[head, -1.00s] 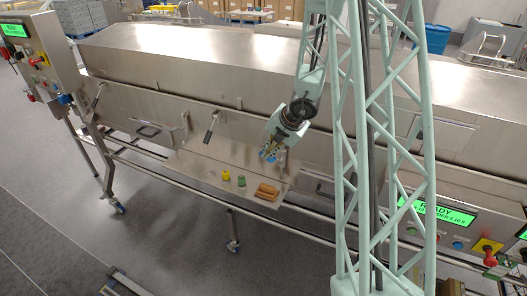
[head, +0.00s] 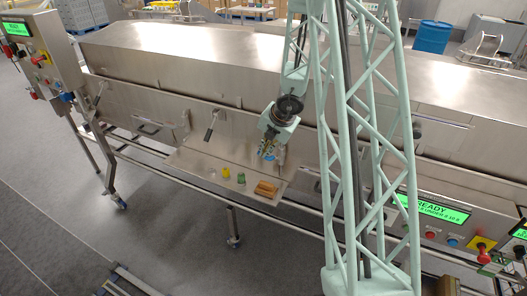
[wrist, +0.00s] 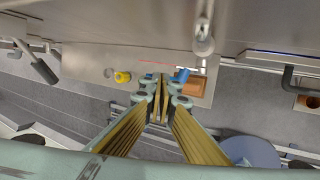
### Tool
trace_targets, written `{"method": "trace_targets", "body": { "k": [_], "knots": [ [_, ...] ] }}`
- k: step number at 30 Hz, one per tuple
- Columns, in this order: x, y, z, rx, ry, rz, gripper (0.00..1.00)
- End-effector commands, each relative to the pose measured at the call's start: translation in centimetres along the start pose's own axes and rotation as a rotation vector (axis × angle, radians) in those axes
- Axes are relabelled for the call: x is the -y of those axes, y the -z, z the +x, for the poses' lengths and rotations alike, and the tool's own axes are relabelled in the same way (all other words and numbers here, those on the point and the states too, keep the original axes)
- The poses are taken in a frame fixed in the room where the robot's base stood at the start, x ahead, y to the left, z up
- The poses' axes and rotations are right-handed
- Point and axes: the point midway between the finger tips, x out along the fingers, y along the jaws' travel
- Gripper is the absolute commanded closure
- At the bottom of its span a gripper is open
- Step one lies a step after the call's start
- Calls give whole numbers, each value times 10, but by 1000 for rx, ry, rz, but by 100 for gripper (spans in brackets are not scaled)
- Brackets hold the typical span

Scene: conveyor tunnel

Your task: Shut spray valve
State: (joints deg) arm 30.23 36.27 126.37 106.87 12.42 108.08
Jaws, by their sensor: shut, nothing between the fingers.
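My gripper (head: 268,154) is shut and empty, pointing down in front of the tunnel's side wall, above the right part of the steel shelf. The blue part also shows just right of the fingers in the head view (head: 281,157). Contact and handle angle cannot be told.
A black-handled lever (head: 210,130) hangs on the wall to the left. A control panel (head: 440,212) stands at the right.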

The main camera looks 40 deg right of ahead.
Motion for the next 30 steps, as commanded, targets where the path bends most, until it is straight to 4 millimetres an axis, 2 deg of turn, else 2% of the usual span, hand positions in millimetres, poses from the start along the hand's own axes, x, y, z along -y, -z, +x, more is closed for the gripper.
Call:
{"method": "trace_targets", "body": {
  "k": [18, 30],
  "knots": [
    [-3, 1, 20, 2, 1, 6, 100],
    [-4, 1, 22, 2, 1, 6, 100]
  ]
}}
